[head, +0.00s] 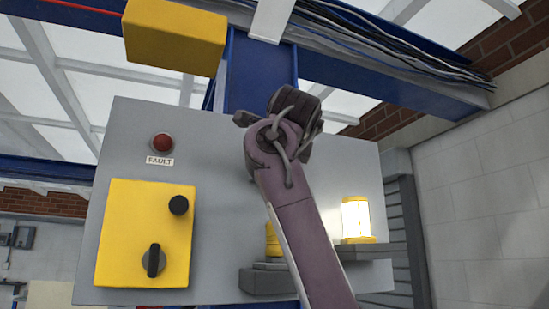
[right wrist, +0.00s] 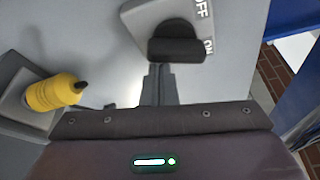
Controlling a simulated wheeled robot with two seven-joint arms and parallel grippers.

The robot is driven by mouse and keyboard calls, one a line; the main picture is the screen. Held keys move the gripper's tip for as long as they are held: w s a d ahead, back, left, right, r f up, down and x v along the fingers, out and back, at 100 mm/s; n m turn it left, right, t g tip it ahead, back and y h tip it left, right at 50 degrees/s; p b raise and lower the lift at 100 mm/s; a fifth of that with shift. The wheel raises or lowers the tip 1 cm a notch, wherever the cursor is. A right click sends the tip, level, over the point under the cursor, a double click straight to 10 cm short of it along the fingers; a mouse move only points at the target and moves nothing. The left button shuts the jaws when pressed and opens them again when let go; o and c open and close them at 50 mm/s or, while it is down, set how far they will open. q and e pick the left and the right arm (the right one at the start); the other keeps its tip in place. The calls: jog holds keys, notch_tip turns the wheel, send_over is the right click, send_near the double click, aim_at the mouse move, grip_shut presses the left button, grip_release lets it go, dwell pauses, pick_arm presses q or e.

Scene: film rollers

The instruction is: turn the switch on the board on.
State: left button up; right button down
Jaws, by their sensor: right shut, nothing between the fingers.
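The switch is a black knob (right wrist: 176,44) on a light grey plate (right wrist: 143,14), with the words OFF and ON printed to its right. Its bar lies roughly level in the right wrist view, with ON near its right end. My right gripper (right wrist: 158,70) is shut and empty, its fingertips at the lower edge of the knob; I cannot tell whether they touch. In the head view my right arm rises in front of the grey board (head: 225,150), and I cannot make out its fingers or the labelled switch there. My left gripper is not in view.
A yellow panel (head: 120,235) with two black knobs is on the board's left, below a red FAULT light (head: 162,142). A lit yellow lamp (head: 357,218) stands on a grey ledge at the right. A yellow piece (right wrist: 52,93) is left of my fingers. A yellow box (head: 175,35) is above.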

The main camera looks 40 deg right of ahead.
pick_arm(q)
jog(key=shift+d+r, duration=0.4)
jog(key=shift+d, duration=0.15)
pick_arm(e)
jog(key=shift+w+a+f+m+g+y, duration=0.15)
jog(key=shift+m+y, duration=0.3)
jog(key=shift+m, duration=0.55)
jog(key=shift+w+a+f+m+g+y, duration=0.15)
jog(key=shift+m+y, duration=0.3)
jog(key=shift+m, duration=0.55)
jog(key=shift+s+a+r, duration=0.1)
jog(key=shift+s+r, duration=0.05)
